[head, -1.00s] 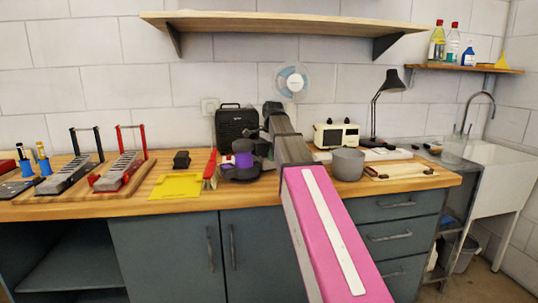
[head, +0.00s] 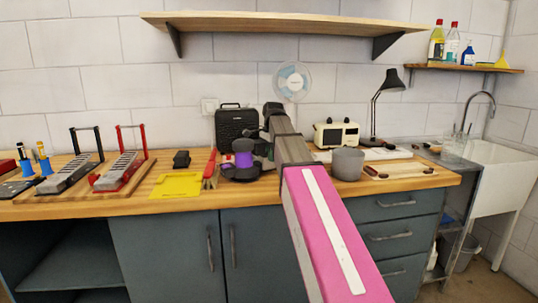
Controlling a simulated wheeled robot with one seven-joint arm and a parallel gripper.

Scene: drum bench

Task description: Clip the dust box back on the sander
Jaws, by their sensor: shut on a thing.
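The sander (head: 243,161), dark with a purple band, stands on the wooden bench just left of my arm. My gripper (head: 264,150) is low beside the sander's right side, mostly hidden behind my own pink and grey arm. It is shut on a small dark thing, which I take to be the dust box; its outline is largely hidden. I cannot tell whether that thing touches the sander.
A yellow sheet (head: 176,185), a small black object (head: 181,159) and a red-handled brush (head: 210,168) lie left of the sander. A black case (head: 236,125) stands behind. A grey pot (head: 347,164) stands right of my arm.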

